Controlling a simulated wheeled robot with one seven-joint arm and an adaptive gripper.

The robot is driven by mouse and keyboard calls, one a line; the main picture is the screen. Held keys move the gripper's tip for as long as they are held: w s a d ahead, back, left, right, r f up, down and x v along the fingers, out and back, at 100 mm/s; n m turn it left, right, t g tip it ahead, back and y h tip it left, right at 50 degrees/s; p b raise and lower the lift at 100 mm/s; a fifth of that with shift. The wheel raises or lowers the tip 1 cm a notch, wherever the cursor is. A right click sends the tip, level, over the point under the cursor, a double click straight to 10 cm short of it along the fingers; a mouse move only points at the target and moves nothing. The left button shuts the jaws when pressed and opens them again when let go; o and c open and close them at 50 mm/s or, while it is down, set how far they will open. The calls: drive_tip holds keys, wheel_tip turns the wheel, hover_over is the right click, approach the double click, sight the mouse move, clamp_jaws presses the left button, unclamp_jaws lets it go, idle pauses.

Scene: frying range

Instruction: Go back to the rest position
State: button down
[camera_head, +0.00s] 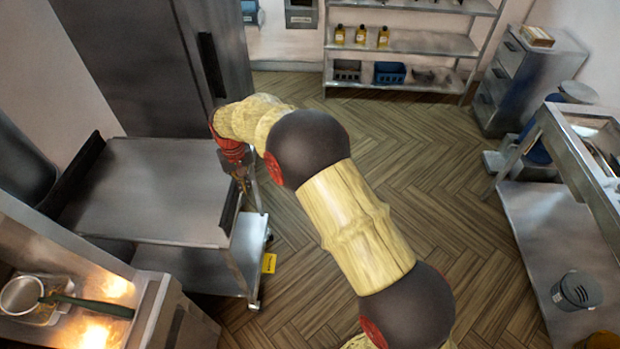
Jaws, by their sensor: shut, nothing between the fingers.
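My gripper (241,179) is at the end of my bent arm, which reaches up from the bottom of the head view and curves to the left. It points down beside the right edge of the steel table (145,190). The fingers are small in the picture and look shut with nothing held. I cannot tell whether they touch the table edge.
A dark steel cabinet (150,60) stands behind the table. Shelving (408,41) with bottles is at the back, drawers (515,75) and a bench (555,240) at right. The wooden floor (440,170) between is clear.

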drive_tip(key=s+d+f, duration=0.2)
drive_tip(key=s+d, duration=0.1)
drive_tip(key=s, duration=0.2)
drive_tip(key=s+d+r+m+t+b, duration=0.1)
drive_tip(key=s+d+r+b, duration=0.3)
drive_tip(key=s+d, duration=0.5)
drive_tip(key=s+d+r+m+t+b, duration=0.2)
drive_tip(key=s+d+r+b, duration=0.2)
drive_tip(key=s+d+r, duration=0.3)
drive_tip(key=s+d+r+m+t+b, duration=0.1)
drive_tip(key=s+d+r+b, duration=0.4)
drive_tip(key=s+d, duration=0.6)
drive_tip(key=d+t, duration=0.1)
drive_tip(key=d, duration=0.4)
drive_tip(key=shift+s+d+r+t, duration=0.3)
drive_tip(key=shift+s+d+r, duration=0.05)
drive_tip(key=shift+s+r, duration=0.05)
drive_tip(key=shift+a, duration=0.1)
